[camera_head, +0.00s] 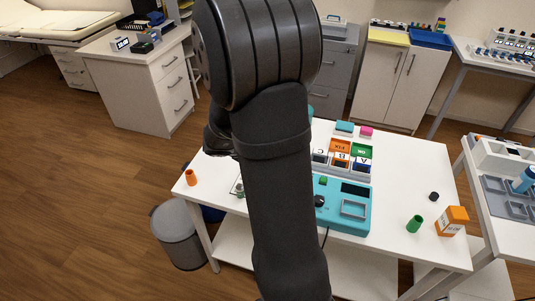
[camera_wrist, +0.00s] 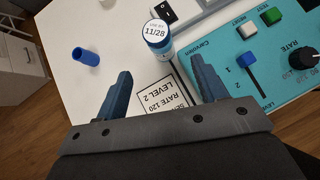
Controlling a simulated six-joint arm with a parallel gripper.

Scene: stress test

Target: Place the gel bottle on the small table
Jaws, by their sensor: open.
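In the wrist view my gripper (camera_wrist: 162,88) is open and empty, its two blue-grey fingers apart above a white tabletop. A small blue bottle (camera_wrist: 160,46) with a white round top marked 11/28 stands beyond the fingertips, apart from them. Another blue bottle (camera_head: 524,180) lies or stands in a grey tray on the right-hand table (camera_head: 508,246). I cannot tell from the labels which bottle is the gel bottle. The white table (camera_head: 385,252) stands in front of me in the head view. My arm hides part of it and the gripper there.
A teal device (camera_head: 330,190) with a knob takes up the table's middle; it also fills the wrist view's right side (camera_wrist: 262,75). A printed card (camera_wrist: 163,98) lies below the fingers. A blue cylinder (camera_wrist: 87,57), orange cup (camera_head: 190,177), green cylinder (camera_head: 414,224) and orange box (camera_head: 453,220) are around.

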